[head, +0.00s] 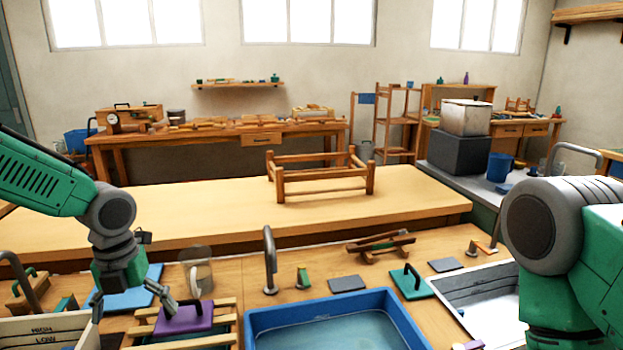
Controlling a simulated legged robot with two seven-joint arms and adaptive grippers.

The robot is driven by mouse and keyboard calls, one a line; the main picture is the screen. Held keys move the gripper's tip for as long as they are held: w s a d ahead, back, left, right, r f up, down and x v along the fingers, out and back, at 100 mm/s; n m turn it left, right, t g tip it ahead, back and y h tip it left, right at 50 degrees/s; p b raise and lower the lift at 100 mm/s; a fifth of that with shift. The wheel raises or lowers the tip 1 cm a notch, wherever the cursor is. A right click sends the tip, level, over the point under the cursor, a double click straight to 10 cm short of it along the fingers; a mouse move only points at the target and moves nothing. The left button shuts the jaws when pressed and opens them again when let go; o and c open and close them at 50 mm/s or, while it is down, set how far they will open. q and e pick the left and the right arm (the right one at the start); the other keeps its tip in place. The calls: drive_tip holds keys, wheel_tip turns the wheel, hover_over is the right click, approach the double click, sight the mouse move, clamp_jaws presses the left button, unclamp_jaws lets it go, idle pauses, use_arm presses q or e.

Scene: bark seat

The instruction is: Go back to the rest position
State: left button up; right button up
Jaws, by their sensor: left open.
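My left arm comes in from the left, and its gripper (130,299) points down with its fingers spread, open and empty. It is above the front bench, over a blue board (147,282). A purple block with a handle (186,319) lies on a slatted wooden rack (226,302), close to the right finger; I cannot tell if they touch. My right arm (560,235) fills the right edge, and its gripper is out of the frame.
A blue basin of water (395,305) and a white tray (490,287) are sunk in the front bench, with a tall grey tap (270,262) behind. A wooden seat frame (322,187) stands on the pale table (190,215). That table is otherwise clear.

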use_arm(q)
drive_tip(key=s+d+f+n+h, duration=0.1)
drive_tip(key=s+d+f+n, duration=0.2)
drive_tip(key=s+f+n, duration=0.25)
drive_tip(key=s+d+f+n+g+h, duration=0.1)
drive_tip(key=s+d+f+n, duration=0.1)
drive_tip(key=s+f+n, duration=0.4)
drive_tip(key=s+d+f+n+h, duration=0.1)
drive_tip(key=s+d+f+n, duration=0.25)
drive_tip(key=f, duration=0.35)
drive_tip(key=s+a+f+n+y, duration=0.1)
drive_tip(key=s+a+f+n, duration=0.2)
drive_tip(key=s+n, duration=0.6)
drive_tip(key=s+a+f+n+y, duration=0.2)
drive_tip(key=s+a+f+n, duration=0.1)
drive_tip(key=s+n, duration=0.6)
drive_tip(key=shift+t, duration=0.8)
drive_tip(key=w+f+b, duration=0.1)
drive_tip(key=f+b, duration=0.2)
drive_tip(key=w+d+f+b, duration=0.1)
drive_tip(key=b, duration=0.1)
drive_tip(key=shift+w+f, duration=0.2)
drive_tip(key=shift+w, duration=0.1)
use_arm(e)
wheel_tip(320, 180, down, 5)
drive_tip(key=shift+s+f, duration=0.15)
